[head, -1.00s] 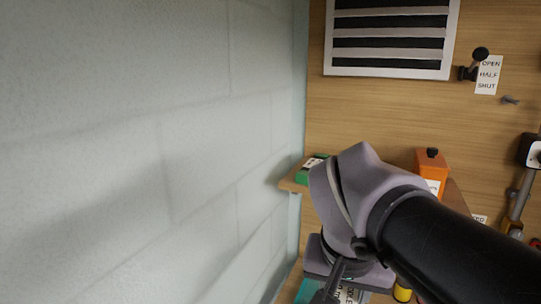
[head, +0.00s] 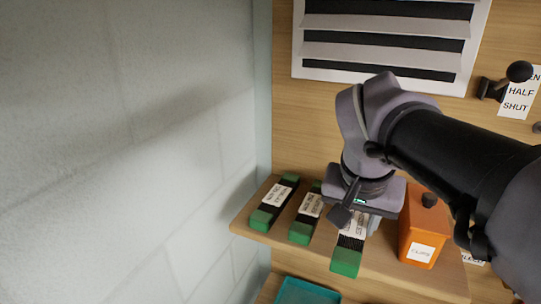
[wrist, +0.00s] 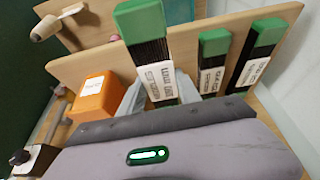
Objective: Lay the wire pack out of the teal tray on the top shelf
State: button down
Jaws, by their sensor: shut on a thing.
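My gripper (head: 358,222) is shut on a wire pack (head: 346,262), a dark bundle with green ends and a white label. It is over the top shelf (head: 410,272), and its near green end reaches the shelf's front edge. I cannot tell if it touches the shelf. In the wrist view the held pack (wrist: 148,42) stands out between my grey fingers (wrist: 160,92). The teal tray (head: 308,292) is below the shelf at the bottom of the head view, only partly in frame.
Two similar packs, one farther left (head: 275,203) and one nearer (head: 306,213), lie on the shelf left of the held one. An orange box (head: 424,230) stands close on the right. A pale wall (head: 130,150) bounds the left. A slatted vent (head: 385,45) is above.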

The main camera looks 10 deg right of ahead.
jog(key=w+d, duration=0.1)
jog(key=w, duration=0.1)
jog(key=w+d+p, duration=0.1)
jog(key=w, duration=0.1)
jog(key=w+d, duration=0.1)
jog(key=w, duration=0.2)
jog(key=shift+d+f, duration=0.2)
jog(key=shift+f, duration=0.15)
notch_tip(320, 180, down, 3)
jog(key=shift+s+a+f+p, duration=0.15)
jog(key=shift+p, duration=0.35)
jog(key=shift+w+f, duration=0.15)
jog(key=shift+w, duration=0.1)
jog(key=shift+f, duration=0.15)
jog(key=c, duration=0.9)
grip_release()
jog(key=shift+s, duration=0.15)
jog(key=shift+o, duration=0.2)
jog(key=shift+r, duration=0.35)
jog(key=v, duration=1.1)
jog(key=shift+r+b, duration=0.3)
jog(key=shift+r, duration=0.05)
